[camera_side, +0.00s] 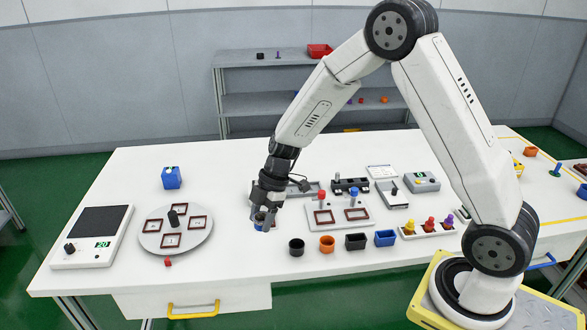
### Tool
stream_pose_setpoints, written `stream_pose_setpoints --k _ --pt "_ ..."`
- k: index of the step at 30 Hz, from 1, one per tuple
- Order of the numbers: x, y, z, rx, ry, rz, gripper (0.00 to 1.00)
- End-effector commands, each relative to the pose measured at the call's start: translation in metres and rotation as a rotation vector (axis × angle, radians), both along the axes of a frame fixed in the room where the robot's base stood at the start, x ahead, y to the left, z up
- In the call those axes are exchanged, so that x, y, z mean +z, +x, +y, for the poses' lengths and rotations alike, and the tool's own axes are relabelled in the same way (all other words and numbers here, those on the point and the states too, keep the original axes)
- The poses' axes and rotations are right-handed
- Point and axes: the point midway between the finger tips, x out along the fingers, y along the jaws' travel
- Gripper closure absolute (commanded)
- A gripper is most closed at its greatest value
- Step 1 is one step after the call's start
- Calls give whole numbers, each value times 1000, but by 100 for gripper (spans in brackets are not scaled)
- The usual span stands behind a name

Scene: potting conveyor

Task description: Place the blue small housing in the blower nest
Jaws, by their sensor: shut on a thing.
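My gripper (261,213) points down over the white table, left of the middle. It is shut on a small blue housing (260,226), which shows only partly below the fingers. The housing seems to hang just above the tabletop; the exact gap cannot be told. No nest is clearly marked as the blower nest. A light grey plate (376,222) with two red-framed square nests and a red and a blue knob lies to the right of my gripper. A round grey disc (151,239) with several red-framed nests and a black centre post lies to the left.
A row in front of the plate holds a black cup (296,247), an orange cup (327,244), a black box (356,242) and a blue box (385,238). A scale (92,238) and a blue block (171,178) stand left. A small red piece (168,262) lies before the disc.

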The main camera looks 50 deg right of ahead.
Motion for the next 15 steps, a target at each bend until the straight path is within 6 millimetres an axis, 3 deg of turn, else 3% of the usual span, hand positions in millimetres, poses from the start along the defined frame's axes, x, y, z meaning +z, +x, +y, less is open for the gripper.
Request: stream_pose_setpoints --k 15 --pt "2 -1 -2 -54 1 0 100"
